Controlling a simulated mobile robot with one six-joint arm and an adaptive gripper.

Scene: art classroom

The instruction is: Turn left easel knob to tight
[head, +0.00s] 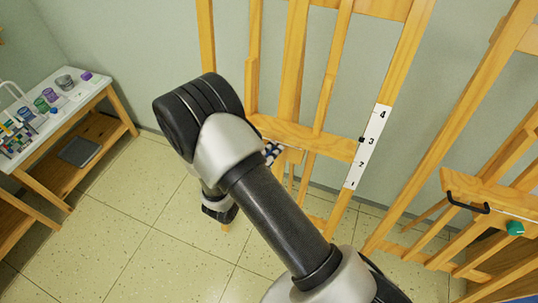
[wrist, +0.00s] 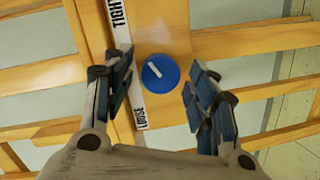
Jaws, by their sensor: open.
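The left easel (head: 300,132) is pale wood and stands behind my arm in the head view. Its blue round knob (wrist: 160,73) shows in the wrist view, with a white pointer mark slanting toward the upper left. A white label strip (wrist: 124,38) runs left of the knob, reading TIGHT at the top and LOOSE at the bottom. My gripper (wrist: 158,82) is open, with one blue-padded finger on each side of the knob and visible gaps between. The knob is hidden in the head view.
A second easel (head: 460,125) stands at right, with a green knob (head: 515,228) and a black handle (head: 467,203). A numbered white scale (head: 368,147) is on the left easel's right post. A side table (head: 62,117) with jars stands at left. Tiled floor between is clear.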

